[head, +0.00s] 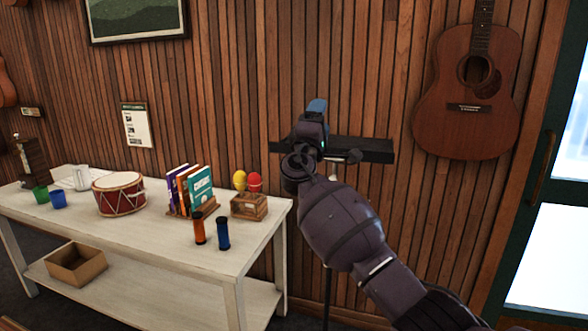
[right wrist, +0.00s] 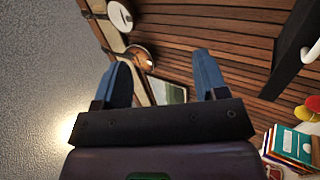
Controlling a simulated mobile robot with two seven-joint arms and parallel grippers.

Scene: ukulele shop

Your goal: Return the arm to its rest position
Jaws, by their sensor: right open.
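My right arm (head: 345,225) comes in from the lower right in the head view and is raised in front of the wood-slat wall. My right gripper (head: 317,106) points upward, in front of a black wall shelf (head: 375,150). In the right wrist view its two blue fingers (right wrist: 160,72) are spread apart with nothing between them. My left gripper is not in view.
A white table (head: 150,232) at left carries a drum (head: 119,194), books (head: 199,186), an orange shaker (head: 199,228), a blue shaker (head: 223,233) and two egg shakers in a wooden holder (head: 249,207). A guitar (head: 468,105) hangs right, beside a glass door (head: 545,245).

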